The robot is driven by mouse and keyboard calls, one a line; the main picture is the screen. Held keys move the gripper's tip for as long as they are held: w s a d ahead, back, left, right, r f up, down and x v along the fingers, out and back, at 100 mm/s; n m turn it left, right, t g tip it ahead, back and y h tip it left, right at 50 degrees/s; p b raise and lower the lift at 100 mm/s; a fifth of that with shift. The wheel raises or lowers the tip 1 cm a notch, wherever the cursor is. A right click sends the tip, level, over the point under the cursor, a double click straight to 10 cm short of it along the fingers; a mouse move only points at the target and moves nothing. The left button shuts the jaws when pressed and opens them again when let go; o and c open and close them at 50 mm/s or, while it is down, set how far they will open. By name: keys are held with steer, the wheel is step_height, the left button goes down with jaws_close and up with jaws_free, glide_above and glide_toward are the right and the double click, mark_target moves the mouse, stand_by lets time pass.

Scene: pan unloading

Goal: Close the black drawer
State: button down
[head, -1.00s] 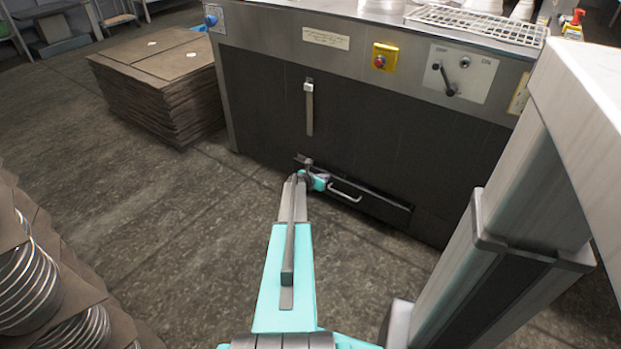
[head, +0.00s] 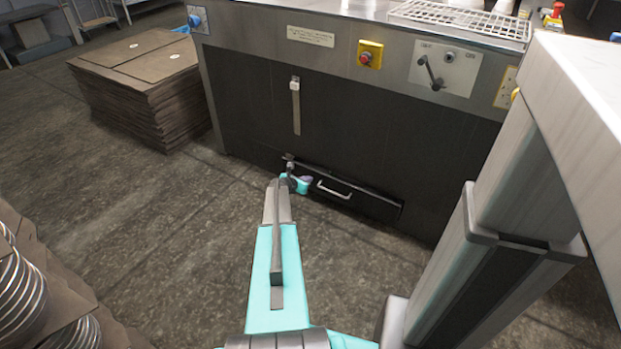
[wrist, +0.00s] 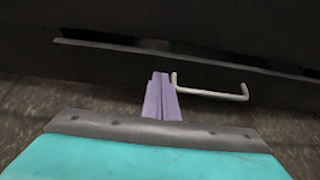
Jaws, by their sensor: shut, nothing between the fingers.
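The black drawer (head: 365,201) is low in the dark front of a steel machine, with a pale bar handle (head: 332,190). In the wrist view the drawer's top edge (wrist: 230,64) stands slightly out from the panel, with a narrow dark gap behind it. The handle (wrist: 212,94) shows there too. My gripper (head: 306,182) is at the drawer's left part, left of the handle. Its purple fingers (wrist: 160,78) are together and empty, pointing at the drawer front. I cannot tell whether the tips touch it. My arm hides part of the drawer's left end.
A stack of brown flat sheets (head: 145,100) stands on the floor left of the machine. More brown sheets with round metal pans (head: 25,295) are at the lower left. A vertical slot with a pale knob (head: 295,87) is above the drawer. The floor between the stacks is clear.

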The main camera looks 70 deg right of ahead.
steer(key=p+v, duration=0.2)
steer(key=v, duration=0.8)
steer(key=shift+a, duration=0.3)
steer(key=shift+s, duration=0.1)
